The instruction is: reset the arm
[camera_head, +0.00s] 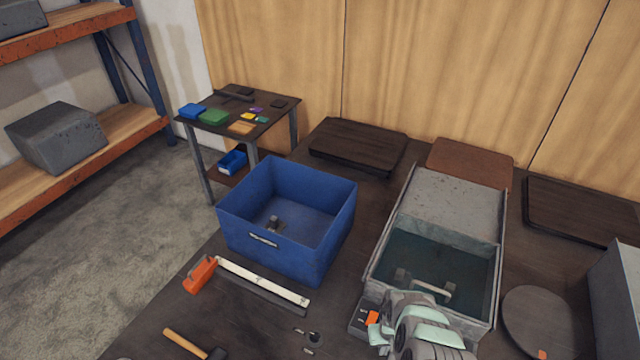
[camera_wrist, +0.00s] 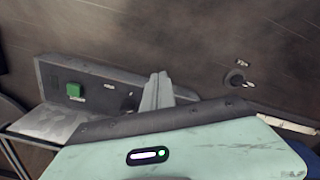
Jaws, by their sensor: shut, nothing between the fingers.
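My gripper (camera_wrist: 157,88) shows in the wrist view with its fingers together and nothing between them. It points down over the dark tabletop, beside a grey box with a green button (camera_wrist: 75,91). In the head view my mint and grey arm is at the lower right, in front of the grey bin (camera_head: 497,250), and my fingertips are hidden. A grey flanged pipe (camera_head: 432,287) lies in the grey bin, partly behind my arm.
An orange-ended white bar (camera_head: 262,281), a hammer (camera_head: 185,343) and small fittings (camera_head: 312,338) lie on the front of the table. A round dark plate (camera_head: 540,320) is at the right. A side table (camera_head: 235,110) and orange shelving (camera_head: 80,150) stand behind left.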

